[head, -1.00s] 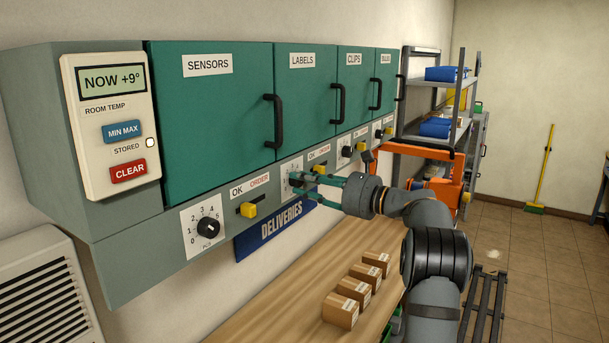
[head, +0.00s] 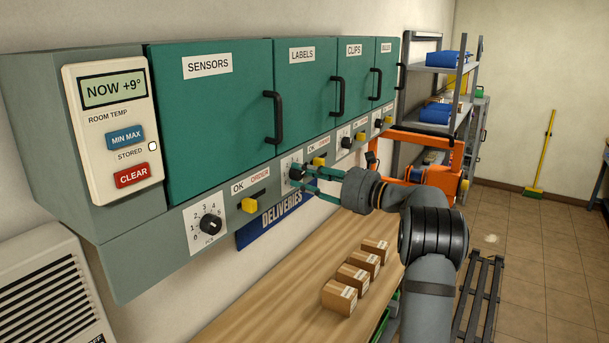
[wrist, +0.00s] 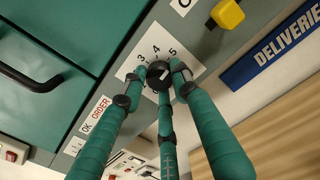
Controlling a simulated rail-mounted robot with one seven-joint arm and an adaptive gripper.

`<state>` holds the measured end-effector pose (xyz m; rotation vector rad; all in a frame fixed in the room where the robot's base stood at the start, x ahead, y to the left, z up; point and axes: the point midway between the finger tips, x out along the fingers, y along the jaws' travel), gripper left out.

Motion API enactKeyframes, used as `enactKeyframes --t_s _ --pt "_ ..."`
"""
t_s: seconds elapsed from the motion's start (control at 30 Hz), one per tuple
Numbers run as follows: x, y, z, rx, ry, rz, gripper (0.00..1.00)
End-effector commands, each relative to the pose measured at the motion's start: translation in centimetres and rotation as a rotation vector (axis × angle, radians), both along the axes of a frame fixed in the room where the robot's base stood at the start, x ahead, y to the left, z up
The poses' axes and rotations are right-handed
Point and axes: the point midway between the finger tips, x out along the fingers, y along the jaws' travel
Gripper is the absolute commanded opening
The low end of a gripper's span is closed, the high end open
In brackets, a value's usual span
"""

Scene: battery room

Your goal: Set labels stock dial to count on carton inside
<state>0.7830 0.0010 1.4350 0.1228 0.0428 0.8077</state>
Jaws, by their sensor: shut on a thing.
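The labels stock dial (head: 296,170) is a black knob on a white numbered plate under the closed green LABELS door (head: 308,95). My gripper (head: 306,177) has its green fingers closed around the knob. The wrist view shows the dial (wrist: 158,70) between the fingertips of my gripper (wrist: 160,82), with 3, 4 and 5 readable on its plate (wrist: 143,66). A white mark shows on the knob, but the number it points to is unclear. The carton inside the cabinet is hidden by the shut door.
Beside the dial are a yellow slider (head: 319,161) and an OK/ORDER label. The SENSORS dial (head: 210,225) is to the left. A blue DELIVERIES sign (head: 270,222) hangs below. Several small cartons (head: 340,297) stand on the wooden bench (head: 262,310).

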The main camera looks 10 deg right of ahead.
Motion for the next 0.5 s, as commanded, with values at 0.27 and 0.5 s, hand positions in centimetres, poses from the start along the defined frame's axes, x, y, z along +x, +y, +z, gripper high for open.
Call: enactKeyframes --t_s 0.27,0.5 --pt "0.00 -0.09 -1.10 -0.012 0.017 0.001 0.32" --pt "-0.03 -0.08 -0.77 -0.011 0.012 0.001 0.46"
